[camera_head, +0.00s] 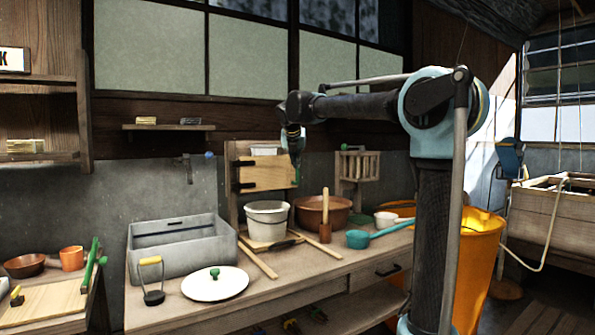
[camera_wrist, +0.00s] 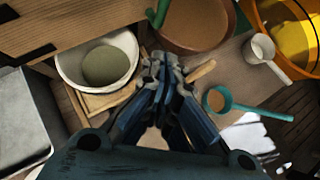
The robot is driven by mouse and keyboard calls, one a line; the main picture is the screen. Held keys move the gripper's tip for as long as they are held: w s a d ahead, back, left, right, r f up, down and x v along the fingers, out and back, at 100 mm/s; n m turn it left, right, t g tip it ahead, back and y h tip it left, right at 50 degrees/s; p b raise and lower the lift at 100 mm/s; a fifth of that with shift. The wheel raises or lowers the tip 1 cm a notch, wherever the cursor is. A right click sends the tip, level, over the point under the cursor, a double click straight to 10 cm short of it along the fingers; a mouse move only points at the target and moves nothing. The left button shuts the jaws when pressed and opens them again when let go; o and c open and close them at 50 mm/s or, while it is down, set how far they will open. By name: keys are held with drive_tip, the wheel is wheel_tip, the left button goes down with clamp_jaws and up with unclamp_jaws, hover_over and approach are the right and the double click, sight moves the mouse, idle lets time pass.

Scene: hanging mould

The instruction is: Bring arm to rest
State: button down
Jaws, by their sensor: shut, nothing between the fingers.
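My arm stands at the right of the head view, bent at the elbow, with its forearm reaching left over the workbench (camera_head: 250,300). My gripper (camera_head: 295,160) points down above the bench, over the gap between the white bucket (camera_head: 267,222) and the brown bowl (camera_head: 322,211). In the wrist view my gripper (camera_wrist: 168,62) has its fingers together, with nothing held. The white bucket (camera_wrist: 68,68) is at its left and the brown bowl (camera_wrist: 195,25) at its upper right in that view.
A grey basin (camera_head: 178,245), a white lid (camera_head: 215,284) and a turquoise ladle (camera_head: 375,235) lie on the bench. A wooden board (camera_head: 265,177) stands close behind my gripper. Orange bins (camera_head: 475,255) stand at the right. The space above the bench's left part is free.

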drive_tip(key=s+d+f+m+g+h, duration=0.1)
drive_tip(key=s+d+f+m+g, duration=0.1)
drive_tip(key=s+d+f+m, duration=0.75)
drive_tip(key=s+d+f+m+g, duration=0.1)
drive_tip(key=s+d+f+m, duration=0.55)
drive_tip(key=s+d, duration=0.5)
drive_tip(key=s+d+f+m+g, duration=0.1)
drive_tip(key=s+d+f+m, duration=0.3)
drive_tip(key=s+f+m, duration=0.5)
drive_tip(key=s+d+f+m+g+y, duration=0.1)
drive_tip(key=s+d+f+m, duration=0.4)
drive_tip(key=s+f+m, duration=0.5)
drive_tip(key=s+f+g, duration=0.1)
drive_tip(key=s+f, duration=0.3)
drive_tip(key=f, duration=0.2)
drive_tip(key=shift+s+d+f+m+g, duration=0.15)
drive_tip(key=shift+s+f+m+g, duration=0.05)
drive_tip(key=shift+s+m+g, duration=0.15)
drive_tip(key=shift+w+f, duration=0.2)
drive_tip(key=shift+w, duration=0.3)
